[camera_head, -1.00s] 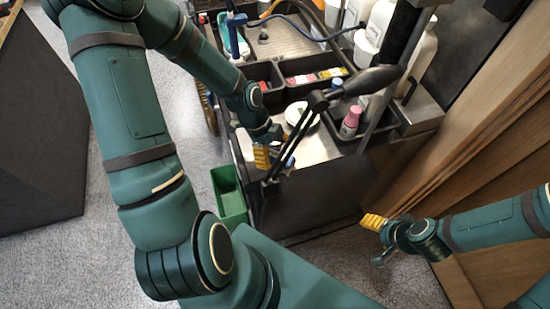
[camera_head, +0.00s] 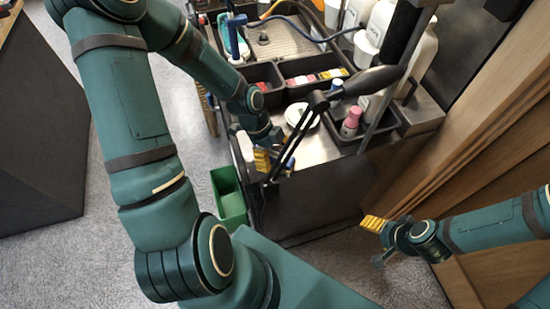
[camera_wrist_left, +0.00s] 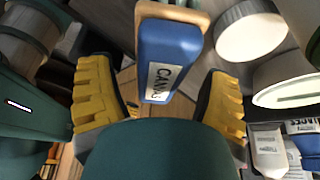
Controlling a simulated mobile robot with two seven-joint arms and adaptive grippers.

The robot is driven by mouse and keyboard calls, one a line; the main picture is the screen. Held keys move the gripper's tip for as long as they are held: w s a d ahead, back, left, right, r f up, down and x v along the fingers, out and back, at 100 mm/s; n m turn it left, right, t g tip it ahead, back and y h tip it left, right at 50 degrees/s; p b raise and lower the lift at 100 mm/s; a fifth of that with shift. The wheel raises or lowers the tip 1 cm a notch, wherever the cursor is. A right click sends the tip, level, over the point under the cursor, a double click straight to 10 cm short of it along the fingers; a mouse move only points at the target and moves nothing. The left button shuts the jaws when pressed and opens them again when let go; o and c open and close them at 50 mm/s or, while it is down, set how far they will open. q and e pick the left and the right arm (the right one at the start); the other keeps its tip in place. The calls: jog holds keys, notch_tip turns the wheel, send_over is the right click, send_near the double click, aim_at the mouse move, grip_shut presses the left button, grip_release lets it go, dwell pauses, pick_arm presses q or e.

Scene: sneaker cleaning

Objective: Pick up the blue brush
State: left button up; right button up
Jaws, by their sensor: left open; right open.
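The blue brush (camera_wrist_left: 168,50), with a white label reading CANVAS, shows at the top middle of the left wrist view. A small blue part near the fingers in the head view (camera_head: 290,163) looks like the same brush. My left gripper (camera_wrist_left: 160,100) is open, its yellow fingers on either side of the brush's near end, with visible gaps. In the head view my left gripper (camera_head: 272,160) is low over the front of the metal counter, and the arm hides part of that area. My right gripper (camera_head: 374,224) is open and empty, away from the counter at the right.
A black lamp arm (camera_head: 300,130) crosses close to my left gripper. A round white dish (camera_head: 300,116), a pink-capped bottle (camera_head: 350,122) and dark bins (camera_head: 300,90) stand on the counter. A white item (camera_head: 245,146) is left of my gripper. A green bin (camera_head: 229,198) is below.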

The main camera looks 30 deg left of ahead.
aim_at(275, 155)
pick_arm(q)
jog(key=c, duration=1.3)
jog(key=shift+r, duration=0.1)
jog(key=shift+r, duration=0.5)
jog(key=p+v, duration=0.1)
jog(key=v, duration=0.2)
jog(key=shift+r, duration=0.1)
jog(key=a, duration=0.5)
jog(key=s+a, duration=0.1)
jog(key=a, duration=1)
jog(key=shift+s+a, duration=0.15)
jog(key=shift+a, duration=0.25)
